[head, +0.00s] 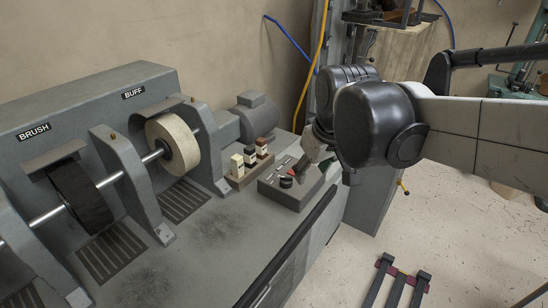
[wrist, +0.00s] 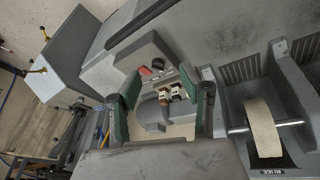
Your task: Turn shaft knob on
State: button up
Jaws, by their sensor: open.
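A grey control box (head: 291,197) sits on the machine's bench at its right end, with a round black knob (head: 286,182), a red control and small labels on top. I cannot read which control is the shaft knob. The box (wrist: 135,52) shows in the wrist view between and beyond the fingers, with the red control (wrist: 145,71) near the middle. My gripper (wrist: 162,85) is open and empty, its green-padded fingers wide apart. In the head view my gripper (head: 315,150) hangs above and behind the box's far right side; the wrist partly hides it. I see no clear contact.
The buff wheel (head: 172,145) and dark brush wheel (head: 80,195) sit on a shaft to the left. The front bench surface is clear.

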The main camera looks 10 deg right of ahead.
jog(key=w+n+g+p, duration=0.2)
jog(key=w+p, duration=0.1)
jog(key=w, duration=0.7)
jog(key=n+g+p, duration=0.2)
jog(key=n, duration=0.1)
send_over(287, 178)
notch_tip(287, 178, down, 5)
jog(key=f, duration=1.3)
jog(key=shift+w+f, duration=0.2)
jog(key=c, duration=0.8)
